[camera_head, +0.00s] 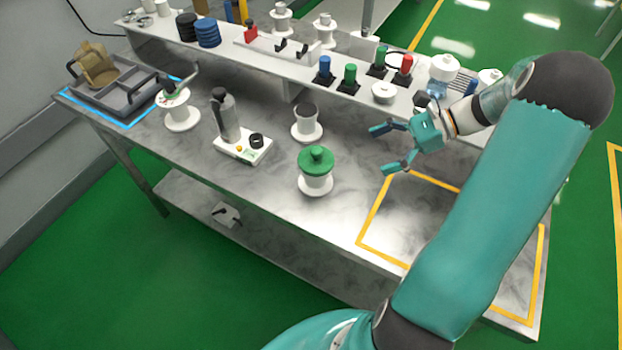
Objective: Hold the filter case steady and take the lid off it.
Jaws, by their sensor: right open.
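What looks like the filter case (315,187) is a white flanged body standing upright near the front edge of the table. A round green lid (316,159) with a knob sits on top of it. My right gripper (382,150) is to the right of the case and farther back. Its teal fingers are spread, pointing left, with nothing between them. It is clear of the case and lid. My left gripper is not in view, and nothing holds the case.
A white holder with a dark top (307,125) stands behind the case. A grey bottle on a small device (243,148) and a grey tray (117,93) are left. A raised shelf with several items runs behind. A yellow-outlined area (400,215) at right looks empty.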

